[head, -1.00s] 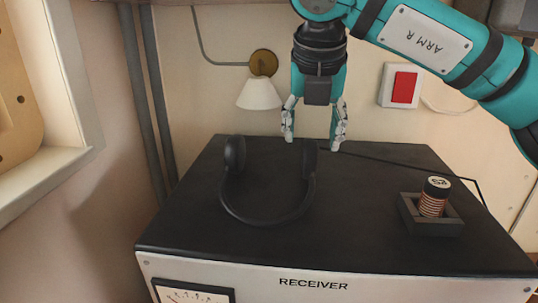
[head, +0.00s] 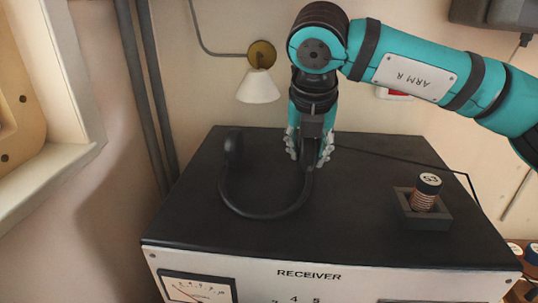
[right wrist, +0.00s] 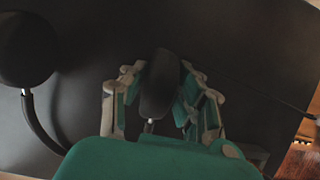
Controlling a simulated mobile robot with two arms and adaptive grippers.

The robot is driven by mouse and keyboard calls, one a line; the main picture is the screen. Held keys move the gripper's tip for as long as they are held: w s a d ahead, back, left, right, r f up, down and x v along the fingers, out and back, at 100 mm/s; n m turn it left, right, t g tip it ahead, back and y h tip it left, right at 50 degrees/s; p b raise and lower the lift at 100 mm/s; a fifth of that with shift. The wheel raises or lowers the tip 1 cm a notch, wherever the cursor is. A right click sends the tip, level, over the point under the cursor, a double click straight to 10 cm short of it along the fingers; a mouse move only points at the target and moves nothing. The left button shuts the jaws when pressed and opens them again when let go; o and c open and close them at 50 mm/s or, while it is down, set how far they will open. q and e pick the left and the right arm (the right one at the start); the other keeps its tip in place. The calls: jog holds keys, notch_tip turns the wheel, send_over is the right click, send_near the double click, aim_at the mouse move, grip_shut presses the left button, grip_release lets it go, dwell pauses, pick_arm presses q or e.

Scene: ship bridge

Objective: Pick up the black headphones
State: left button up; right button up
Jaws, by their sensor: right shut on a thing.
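The black headphones (head: 266,215) lie on the black top of the receiver, the headband curving toward the front. The left earcup (head: 233,148) stands free. My right gripper (head: 309,158) points down at the right earcup and is shut on it, one finger on each side. In the right wrist view the gripped earcup (right wrist: 160,86) sits between the fingers, and the other earcup (right wrist: 27,50) is at the upper left. The headphones appear to still rest on the receiver top. My left gripper is not in view.
The receiver (head: 370,245) has a cable (head: 400,160) running along its back right. A wall lamp (head: 258,87) hangs behind the headphones. The receiver top between headphones and holder is clear.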

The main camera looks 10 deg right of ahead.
jog(key=shift+c, duration=0.9)
jog(key=shift+r, duration=0.1)
